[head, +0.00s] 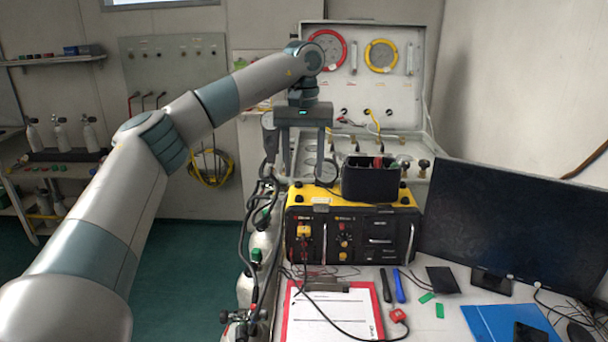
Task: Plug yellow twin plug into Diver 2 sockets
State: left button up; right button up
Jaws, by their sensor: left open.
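The yellow-and-black unit (352,222) stands on the table, its front panel facing me. A yellow plug (303,232) sits at the left section of that front, just under a small label that seems to read Diver 1. I cannot tell how deeply it is seated. The Diver 2 section (343,238) is just right of it, with small red and yellow-orange sockets or fittings. My left gripper (302,172) is open and empty, pointing down above the unit's back left corner, with its fingers wide apart. My right gripper is out of view.
A black open bin (370,183) stands on the unit. A monitor (515,225) stands right; hoses and cylinders (262,235) are left. An open gauge case (370,80) is behind.

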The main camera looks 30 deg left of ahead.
pick_arm(q)
jog(key=f, duration=0.1)
jog(key=p, duration=0.3)
send_near(304, 232)
jog(key=shift+w+a+f, duration=0.1)
jog(key=shift+w+a, duration=0.05)
notch_tip(304, 232, down, 6)
jog(key=shift+f+p, duration=0.1)
jog(key=shift+p, duration=0.6)
jog(key=shift+f, duration=0.75)
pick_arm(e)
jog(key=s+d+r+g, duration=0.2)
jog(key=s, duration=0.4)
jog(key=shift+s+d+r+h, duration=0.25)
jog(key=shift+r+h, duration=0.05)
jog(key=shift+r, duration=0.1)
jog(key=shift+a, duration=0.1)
pick_arm(q)
grip_shut()
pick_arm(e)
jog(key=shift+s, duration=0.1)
pick_arm(q)
jog(key=shift+s+f, duration=0.1)
jog(key=shift+s, duration=0.1)
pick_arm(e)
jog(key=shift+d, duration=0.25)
